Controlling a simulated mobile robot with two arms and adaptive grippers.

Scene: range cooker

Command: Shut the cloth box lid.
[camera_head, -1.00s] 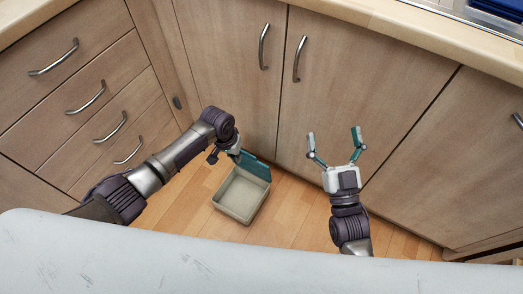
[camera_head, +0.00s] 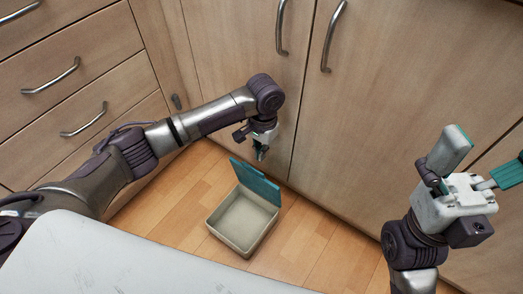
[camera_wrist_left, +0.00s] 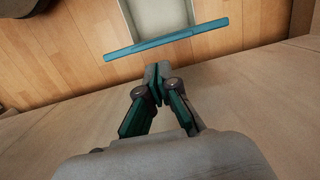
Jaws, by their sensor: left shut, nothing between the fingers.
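The cloth box (camera_head: 236,232) is a small beige box on the wooden floor, in the lower middle of the head view. Its inside looks empty. Its teal lid (camera_head: 257,182) stands open, raised from the box's far edge on the cupboard side. My left gripper (camera_head: 260,155) is shut and empty, pointing down just above and behind the lid. In the left wrist view the lid (camera_wrist_left: 166,39) is a thin edge-on strip beyond the shut fingertips (camera_wrist_left: 158,72), and part of the box (camera_wrist_left: 163,14) shows past it. My right gripper (camera_head: 485,160) is open and empty at the right.
Wooden cupboard doors (camera_head: 235,75) with metal handles stand close behind the lid and my left gripper. Drawers (camera_head: 75,95) are at the left. A pale worktop edge (camera_head: 150,265) crosses the lower left. The floor (camera_head: 175,205) around the box is clear.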

